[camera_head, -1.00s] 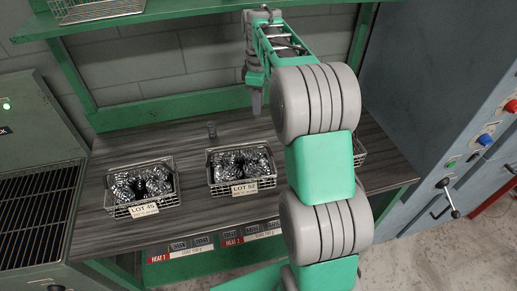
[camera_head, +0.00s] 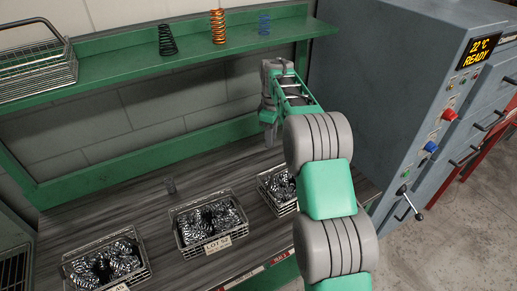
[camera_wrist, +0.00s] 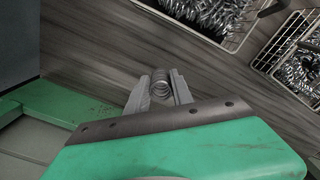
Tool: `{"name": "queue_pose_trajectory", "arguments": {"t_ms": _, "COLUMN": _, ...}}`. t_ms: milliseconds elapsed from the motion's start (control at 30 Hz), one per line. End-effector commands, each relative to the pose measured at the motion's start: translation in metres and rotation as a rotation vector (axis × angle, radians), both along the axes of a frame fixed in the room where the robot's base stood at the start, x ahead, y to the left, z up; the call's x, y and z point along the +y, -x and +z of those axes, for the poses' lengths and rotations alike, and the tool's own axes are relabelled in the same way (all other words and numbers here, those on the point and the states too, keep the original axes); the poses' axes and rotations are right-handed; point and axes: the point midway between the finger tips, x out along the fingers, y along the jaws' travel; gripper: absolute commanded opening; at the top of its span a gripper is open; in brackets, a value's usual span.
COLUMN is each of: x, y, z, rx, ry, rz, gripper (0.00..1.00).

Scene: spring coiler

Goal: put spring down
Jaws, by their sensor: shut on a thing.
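A small grey metal spring (camera_wrist: 161,82) sits between the two fingers of my gripper (camera_wrist: 159,92) in the wrist view. The fingers are shut on it. In the head view my gripper (camera_head: 269,128) hangs above the back of the dark wood-grain bench (camera_head: 120,203), under the green shelf. The spring cannot be made out in that view. Bare bench top lies below the spring in the wrist view.
Wire baskets of springs stand on the bench: one at left (camera_head: 105,266), the LOT 52 basket (camera_head: 209,222) in the middle, and one at right (camera_head: 278,190), partly behind my arm. Three display springs stand on the shelf (camera_head: 120,68). A grey cabinet (camera_head: 370,80) borders the right.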

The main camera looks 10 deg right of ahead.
Motion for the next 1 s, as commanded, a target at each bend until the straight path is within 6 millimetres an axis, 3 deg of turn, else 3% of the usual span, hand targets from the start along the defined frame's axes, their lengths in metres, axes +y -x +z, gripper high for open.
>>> {"name": "queue_pose_trajectory", "arguments": {"t_ms": 100, "x": 0.013, "y": -0.016, "z": -0.027, "rx": 0.007, "ry": 0.0, "rz": -0.001, "gripper": 0.0}}
{"name": "queue_pose_trajectory", "arguments": {"t_ms": 200, "x": 0.019, "y": -0.025, "z": -0.041, "rx": 0.004, "ry": -0.001, "rz": -0.001, "gripper": 0.0}}
{"name": "queue_pose_trajectory", "arguments": {"t_ms": 500, "x": 0.023, "y": -0.031, "z": -0.077, "rx": 0.004, "ry": -0.001, "rz": -0.002, "gripper": 0.0}}
{"name": "queue_pose_trajectory", "arguments": {"t_ms": 867, "x": 0.023, "y": -0.031, "z": -0.086, "rx": 0.004, "ry": 0.0, "rz": -0.002, "gripper": 0.0}}
{"name": "queue_pose_trajectory", "arguments": {"t_ms": 900, "x": 0.023, "y": -0.031, "z": -0.085, "rx": 0.004, "ry": 0.0, "rz": -0.002, "gripper": 0.31}}
{"name": "queue_pose_trajectory", "arguments": {"t_ms": 1000, "x": 0.023, "y": -0.031, "z": -0.085, "rx": 0.004, "ry": 0.0, "rz": -0.002, "gripper": 0.39}}
